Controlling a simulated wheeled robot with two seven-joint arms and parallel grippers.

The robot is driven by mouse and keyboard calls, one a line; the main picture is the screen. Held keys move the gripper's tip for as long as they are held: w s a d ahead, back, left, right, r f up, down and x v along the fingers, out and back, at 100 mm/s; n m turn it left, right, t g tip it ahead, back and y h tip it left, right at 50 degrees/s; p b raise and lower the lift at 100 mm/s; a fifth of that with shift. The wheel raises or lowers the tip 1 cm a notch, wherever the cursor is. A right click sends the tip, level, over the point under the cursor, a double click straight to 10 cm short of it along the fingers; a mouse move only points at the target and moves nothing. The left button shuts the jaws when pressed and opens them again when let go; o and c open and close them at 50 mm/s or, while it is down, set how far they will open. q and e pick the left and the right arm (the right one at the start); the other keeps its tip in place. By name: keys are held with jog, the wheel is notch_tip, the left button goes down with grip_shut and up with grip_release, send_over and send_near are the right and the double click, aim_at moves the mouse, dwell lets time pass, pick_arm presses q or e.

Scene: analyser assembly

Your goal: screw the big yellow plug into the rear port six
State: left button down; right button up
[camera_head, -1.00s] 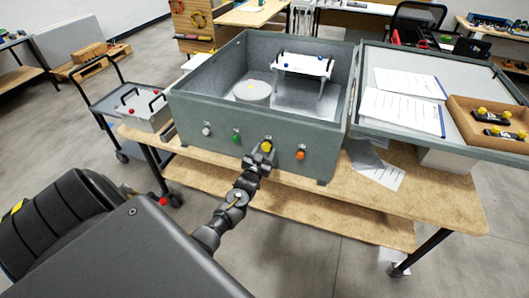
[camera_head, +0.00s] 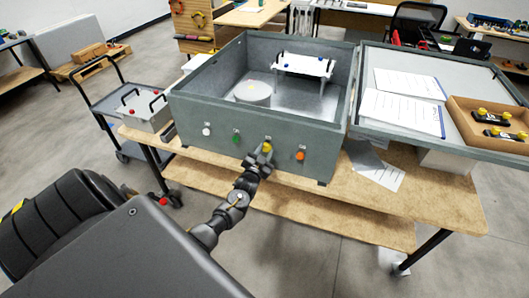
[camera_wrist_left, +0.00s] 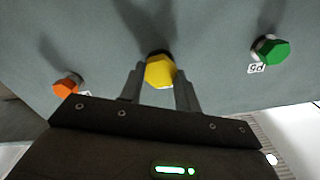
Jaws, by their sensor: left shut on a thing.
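The big yellow plug (camera_head: 267,147) is at the near wall of the grey analyser box (camera_head: 215,113), between a green plug (camera_head: 236,138) and an orange plug (camera_head: 300,155). My left gripper (camera_head: 263,154) is shut on the yellow plug. In the left wrist view the hexagonal yellow plug (camera_wrist_left: 160,71) sits between the two fingers of the left gripper (camera_wrist_left: 160,84), close against the wall. The port behind it is hidden by the plug. How deep the plug sits cannot be told. My right gripper is not in view.
A white plug (camera_head: 206,130) is further left on the same wall. The open lid (camera_head: 400,60) with papers and a cardboard tray (camera_head: 470,118) lies to the right. A trolley with a grey box (camera_head: 145,112) stands left. The floor before the table is clear.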

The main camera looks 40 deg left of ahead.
pick_arm(q)
jog(key=m+p, duration=0.1)
jog(key=m, duration=0.6)
jog(key=shift+r, duration=0.1)
jog(key=m, duration=0.4)
jog(key=shift+m+p, duration=0.3)
jog(key=shift+p, duration=0.05)
jog(key=shift+m, duration=1.2)
jog(key=shift+m+p, duration=0.3)
jog(key=shift+m, duration=0.4)
jog(key=m+p, duration=0.1)
jog(key=m, duration=0.2)
jog(key=shift+m, duration=0.3)
jog(key=m, duration=0.2)
jog(key=shift+m, duration=0.3)
